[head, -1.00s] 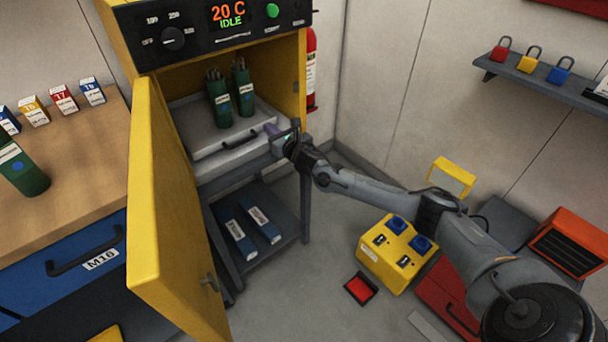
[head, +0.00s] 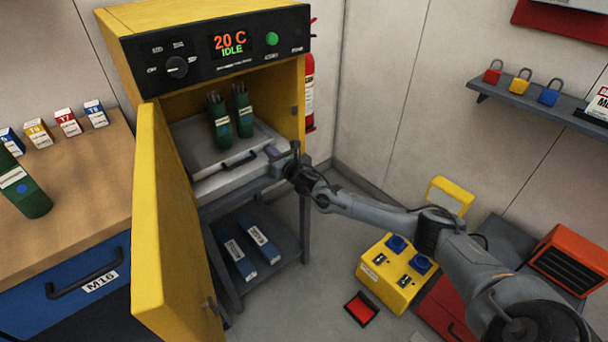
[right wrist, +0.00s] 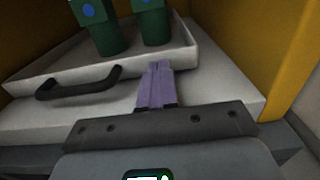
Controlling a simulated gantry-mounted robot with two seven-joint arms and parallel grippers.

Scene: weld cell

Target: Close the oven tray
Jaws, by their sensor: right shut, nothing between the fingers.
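The oven tray (head: 215,155) is a pale shallow tray with a dark handle (head: 238,160) on its front. It sits inside the yellow oven (head: 205,90), whose door (head: 172,220) stands open to the left. Two green canisters (head: 231,116) stand upright on the tray. My right gripper (head: 274,152) is shut and empty at the right part of the tray's front, right of the handle. In the right wrist view its purple fingers (right wrist: 156,84) point at the tray front; I cannot tell whether they touch. My left gripper is not in view.
Below the oven, a grey stand (head: 290,240) holds blue boxes (head: 240,258). A wooden workbench (head: 80,170) is at left. A yellow socket box (head: 397,272) and a red case (head: 447,305) are on the floor. A fire extinguisher (head: 308,90) hangs behind the oven's right side.

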